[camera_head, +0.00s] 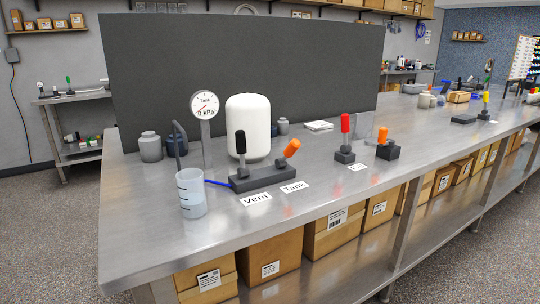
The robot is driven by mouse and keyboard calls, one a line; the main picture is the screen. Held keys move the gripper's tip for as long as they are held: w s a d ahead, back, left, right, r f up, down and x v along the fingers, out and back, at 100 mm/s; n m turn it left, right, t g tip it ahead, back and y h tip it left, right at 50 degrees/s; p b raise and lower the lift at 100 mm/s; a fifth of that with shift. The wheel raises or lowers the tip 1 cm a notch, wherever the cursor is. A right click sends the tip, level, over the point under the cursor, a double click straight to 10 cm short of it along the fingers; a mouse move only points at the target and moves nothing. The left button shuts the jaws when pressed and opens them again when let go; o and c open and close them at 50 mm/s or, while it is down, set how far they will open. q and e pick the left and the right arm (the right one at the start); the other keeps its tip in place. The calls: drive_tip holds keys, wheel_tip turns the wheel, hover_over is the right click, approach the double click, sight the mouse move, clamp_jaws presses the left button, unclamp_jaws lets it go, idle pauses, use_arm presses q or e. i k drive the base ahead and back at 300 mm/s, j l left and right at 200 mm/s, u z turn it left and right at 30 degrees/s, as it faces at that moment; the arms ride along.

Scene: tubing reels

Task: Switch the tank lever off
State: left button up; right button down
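The tank lever has an orange handle (291,148) and leans up to the right from a dark grey valve block (262,180). A white "Tank" label (294,187) lies on the bench in front of it. A black vent lever (240,143) stands upright on the same block, behind a "Vent" label (255,198). A white tank (249,126) stands behind the levers. A round gauge (205,105) marked "Tank" and "0 kPa" stands on a post to the left. Neither of my grippers is in view.
A beaker of pale liquid (190,193) stands left of the block, with a blue tube (217,183) beside it. A red lever (345,125) and another orange lever (383,135) stand to the right. A dark panel (240,50) rises behind. The bench front (240,235) is clear.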

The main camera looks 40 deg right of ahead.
sight(292, 146)
drive_tip(key=z, duration=1.35)
